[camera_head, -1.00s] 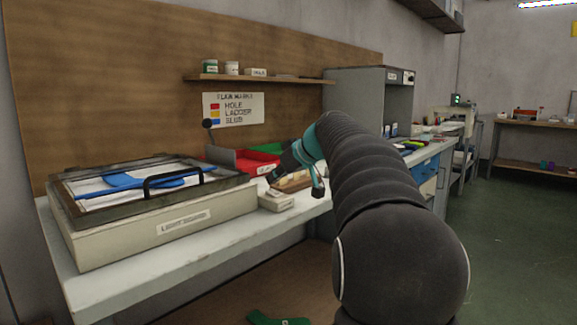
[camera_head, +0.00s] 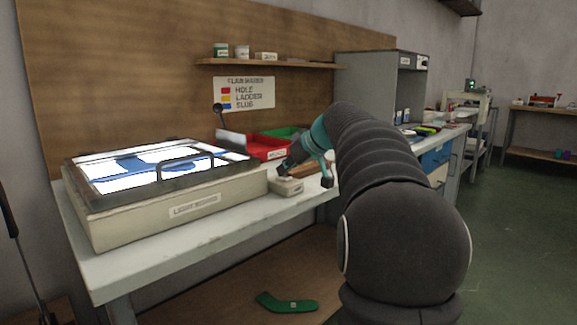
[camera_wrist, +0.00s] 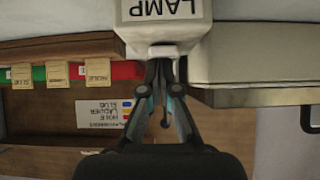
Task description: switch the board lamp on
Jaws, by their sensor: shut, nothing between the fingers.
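The light board (camera_head: 110,222) stands on the bench at left, its top panel (camera_head: 130,165) glowing white under a dark frame with a black handle. A blue sock shape (camera_head: 150,168) shows against the glow. The small cream switch box (camera_head: 287,187) sits just right of the board. In the wrist view the box (camera_wrist: 166,22) is labelled LAMP, upside down. My gripper (camera_wrist: 165,62) is shut and empty, its fingertips at the near face of the box. Whether they touch it cannot be told. The tips also hide part of the box's top in the head view.
Red (camera_head: 264,148) and green bins stand behind the switch box. A flaw-marks chart (camera_head: 245,94) hangs on the backboard under a shelf (camera_head: 265,64). A green sock (camera_head: 287,303) lies on the lower shelf. The bench front strip (camera_head: 165,247) is clear.

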